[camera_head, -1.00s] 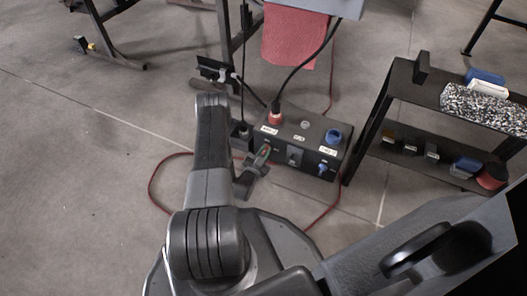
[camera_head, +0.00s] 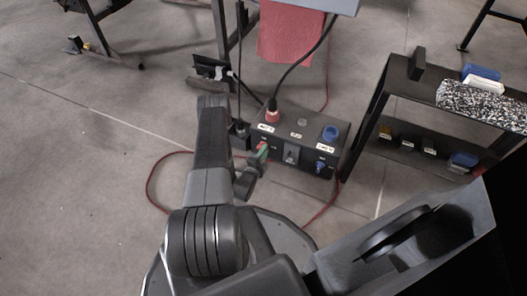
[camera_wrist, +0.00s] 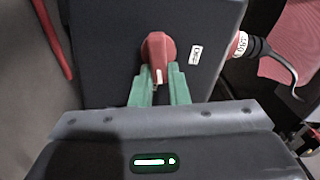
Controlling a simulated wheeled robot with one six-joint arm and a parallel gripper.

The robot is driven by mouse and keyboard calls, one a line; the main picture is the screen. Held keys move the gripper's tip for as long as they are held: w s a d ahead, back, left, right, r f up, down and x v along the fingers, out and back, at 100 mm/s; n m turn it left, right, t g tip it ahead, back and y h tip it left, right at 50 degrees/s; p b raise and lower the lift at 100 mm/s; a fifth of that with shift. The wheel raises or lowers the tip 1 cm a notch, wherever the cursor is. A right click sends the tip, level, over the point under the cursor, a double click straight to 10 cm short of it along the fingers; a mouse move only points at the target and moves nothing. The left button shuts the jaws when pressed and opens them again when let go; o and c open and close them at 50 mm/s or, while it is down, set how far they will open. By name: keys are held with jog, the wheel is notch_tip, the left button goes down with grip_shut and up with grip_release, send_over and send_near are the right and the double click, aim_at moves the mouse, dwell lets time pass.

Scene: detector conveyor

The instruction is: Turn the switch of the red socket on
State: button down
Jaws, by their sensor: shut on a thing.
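The red switch (camera_wrist: 157,50) is a rotary knob on the front of a dark socket box (camera_head: 301,124). In the wrist view it carries a white mark pointing toward my gripper. My gripper (camera_wrist: 160,78) has green fingertips, and they are shut on the red switch at its near end. In the head view my gripper (camera_head: 260,152) reaches the left part of the box's front. The red socket (camera_head: 272,116), with a black cable plugged in, is on the box top above this switch. The switch itself is mostly hidden in the head view.
A blue socket (camera_head: 331,133) and a blue switch (camera_head: 320,167) are on the right of the box. A dark shelf (camera_head: 392,90) with several items stands to the right. A red cloth (camera_head: 290,32) hangs behind. A red cable (camera_head: 150,185) lies on the floor at left.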

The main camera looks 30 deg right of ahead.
jog(key=shift+f+m, duration=0.2)
jog(key=shift+m, duration=1)
jog(key=c, duration=1.4)
grip_release()
